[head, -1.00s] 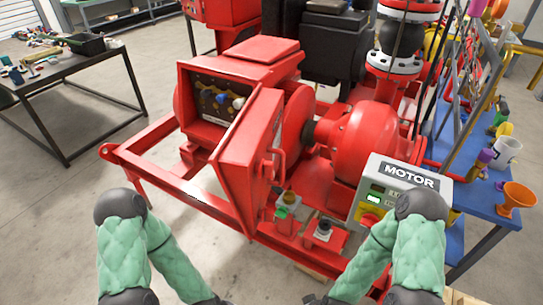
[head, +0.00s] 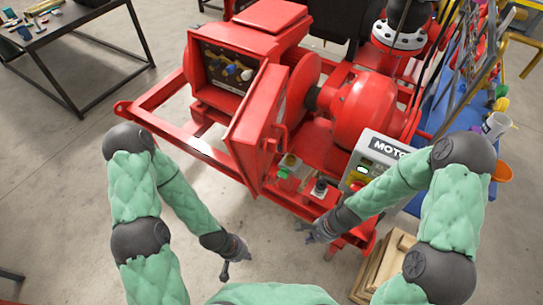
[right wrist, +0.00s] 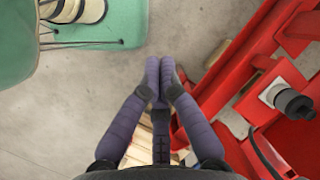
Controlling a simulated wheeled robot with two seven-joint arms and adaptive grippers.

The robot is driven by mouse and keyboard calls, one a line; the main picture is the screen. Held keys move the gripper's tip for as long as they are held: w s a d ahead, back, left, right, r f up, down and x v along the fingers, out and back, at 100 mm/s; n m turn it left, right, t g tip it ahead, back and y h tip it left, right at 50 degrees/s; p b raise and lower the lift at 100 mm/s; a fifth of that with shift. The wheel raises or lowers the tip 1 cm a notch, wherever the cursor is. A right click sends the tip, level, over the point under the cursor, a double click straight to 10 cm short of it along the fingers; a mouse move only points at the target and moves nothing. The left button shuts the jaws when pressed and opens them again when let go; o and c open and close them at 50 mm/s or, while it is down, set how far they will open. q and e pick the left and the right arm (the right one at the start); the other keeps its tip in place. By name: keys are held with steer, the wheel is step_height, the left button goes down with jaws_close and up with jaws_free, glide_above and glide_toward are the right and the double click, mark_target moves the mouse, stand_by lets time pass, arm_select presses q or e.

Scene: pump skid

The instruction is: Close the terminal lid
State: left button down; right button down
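The terminal lid (head: 258,118) is a red, box-like door with a loop handle (head: 279,137). My right gripper (head: 306,232) is in front of the skid's near edge, below and to the right of the lid. In the right wrist view its purple fingers (right wrist: 160,66) meet at the tips with nothing between them.
The grey MOTOR control box (head: 371,158) stands right of the lid, partly behind my right arm. The skid's red rail (head: 205,150) runs below the lid. Wooden pallet boards (head: 383,265) lie at the lower right. A dark table (head: 62,30) stands at left. Floor between is clear.

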steer(key=w+a+r+m+t+y+p, duration=0.1)
steer(key=w+r+m+p, duration=0.3)
steer(key=r, duration=0.7)
steer(key=w+a+r+m+t+y+p, duration=0.1)
steer(key=w+r+m+y+p, duration=0.15)
steer(key=r+p, duration=0.6)
steer(key=w+a+r+m+t+y+p, duration=0.15)
steer(key=r+m+p, duration=0.25)
steer(key=r, duration=0.8)
steer(key=b, duration=0.1)
glide_toward(261, 175)
steer(key=x, duration=0.4)
steer(key=shift+w+a+f+g+h, duration=0.15)
steer(key=shift+w+a+g+h, duration=0.15)
steer(key=shift+a+g, duration=0.2)
steer(key=shift+s+a, duration=0.1)
steer(key=shift+a, duration=0.05)
